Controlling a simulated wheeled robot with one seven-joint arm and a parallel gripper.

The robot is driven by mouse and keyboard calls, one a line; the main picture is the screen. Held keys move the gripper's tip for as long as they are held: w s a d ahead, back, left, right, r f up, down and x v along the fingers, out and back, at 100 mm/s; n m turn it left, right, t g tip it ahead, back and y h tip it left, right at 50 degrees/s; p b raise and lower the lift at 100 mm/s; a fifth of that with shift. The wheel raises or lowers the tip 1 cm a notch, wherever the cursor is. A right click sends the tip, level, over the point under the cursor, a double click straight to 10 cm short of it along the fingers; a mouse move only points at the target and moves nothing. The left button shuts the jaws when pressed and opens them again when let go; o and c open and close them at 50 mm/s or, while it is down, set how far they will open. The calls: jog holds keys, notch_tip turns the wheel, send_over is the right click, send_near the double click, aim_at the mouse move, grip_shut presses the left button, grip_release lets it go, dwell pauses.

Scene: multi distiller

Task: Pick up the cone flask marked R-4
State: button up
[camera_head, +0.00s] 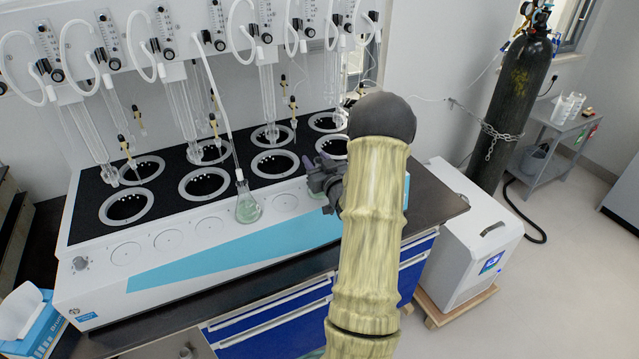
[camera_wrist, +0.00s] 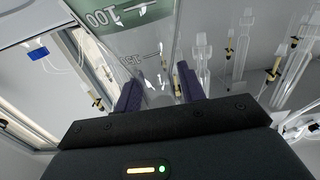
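My gripper (camera_head: 325,180) is at the front right of the distiller top, partly hidden by my own arm. In the wrist view, a clear cone flask (camera_wrist: 135,42) with upside-down marks reading 100 and 150 and a green tint fills the space ahead of my gripper (camera_wrist: 158,78). Its narrowing part lies between the two dark fingers, which stand apart on either side of it. I cannot tell whether they touch the glass. In the head view, a cone flask with pale green liquid (camera_head: 247,205) stands upright on the distiller's front ledge, left of my gripper. No R-4 mark is readable.
The distiller (camera_head: 230,250) has several round heating wells, with glass tubes, white hoses and gauges above and behind them. A white chiller (camera_head: 470,235) and a chained black gas cylinder (camera_head: 520,100) stand at the right. Empty round spots (camera_head: 169,240) lie along the ledge's left side.

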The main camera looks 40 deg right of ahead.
grip_shut()
jog(key=shift+r, duration=0.25)
notch_tip(320, 180, up, 10)
jog(key=b, duration=0.1)
jog(key=shift+f, duration=0.25)
dwell(0.7)
dwell(0.7)
